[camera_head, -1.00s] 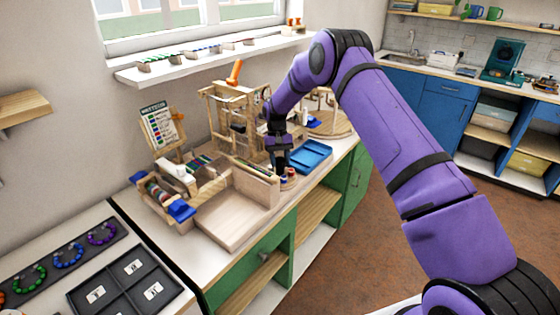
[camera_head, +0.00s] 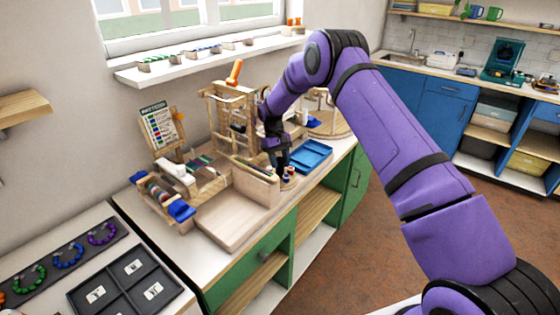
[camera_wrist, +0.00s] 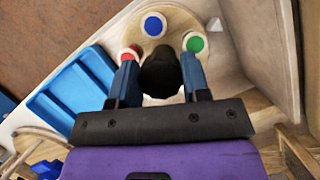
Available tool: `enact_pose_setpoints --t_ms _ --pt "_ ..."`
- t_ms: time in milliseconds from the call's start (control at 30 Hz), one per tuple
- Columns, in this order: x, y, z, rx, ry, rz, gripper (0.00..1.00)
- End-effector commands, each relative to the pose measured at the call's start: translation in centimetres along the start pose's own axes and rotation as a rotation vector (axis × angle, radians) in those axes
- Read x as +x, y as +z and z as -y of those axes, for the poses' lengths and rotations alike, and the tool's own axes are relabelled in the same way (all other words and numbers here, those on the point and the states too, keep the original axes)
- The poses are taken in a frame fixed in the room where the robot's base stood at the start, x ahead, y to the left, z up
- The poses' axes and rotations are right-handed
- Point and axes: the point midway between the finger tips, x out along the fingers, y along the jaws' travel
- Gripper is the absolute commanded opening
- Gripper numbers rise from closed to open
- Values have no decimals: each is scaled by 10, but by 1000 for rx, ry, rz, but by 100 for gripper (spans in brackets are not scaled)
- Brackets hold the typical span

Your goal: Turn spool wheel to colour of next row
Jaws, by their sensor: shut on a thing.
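The spool wheel is a pale wooden disc (camera_wrist: 172,28) with a blue spool (camera_wrist: 153,24), a green spool (camera_wrist: 194,42) and a red spool (camera_wrist: 131,53) around a dark central knob (camera_wrist: 160,72). My gripper (camera_wrist: 160,65) is shut on that knob, one finger on each side. The red spool is partly hidden behind the left finger, and the near part of the wheel is hidden by my gripper. In the head view, my gripper (camera_head: 280,163) points down at the wheel. The pattern card (camera_head: 157,123) stands upright at the back left; its rows are too small to read surely.
A blue tray (camera_head: 312,154) lies just right of the wheel. A wooden loom-like frame (camera_head: 232,108) stands close behind my gripper. A wooden tray (camera_head: 232,222) is at the front left. Open floor lies to the right of the bench.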

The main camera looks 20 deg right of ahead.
Motion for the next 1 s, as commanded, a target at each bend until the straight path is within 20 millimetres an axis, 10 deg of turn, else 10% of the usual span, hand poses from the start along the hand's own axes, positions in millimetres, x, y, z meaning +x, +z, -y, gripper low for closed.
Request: enact_pose_setpoints --t_ms 33,67,167,567,1000 --pt "-1 0 -1 2 1 -4 19" --pt "-1 0 -1 2 1 -4 50" --pt "-1 0 -1 2 1 -3 68" --pt "-11 -1 0 1 0 -3 68" --pt "-86 -1 -1 2 0 -4 68"
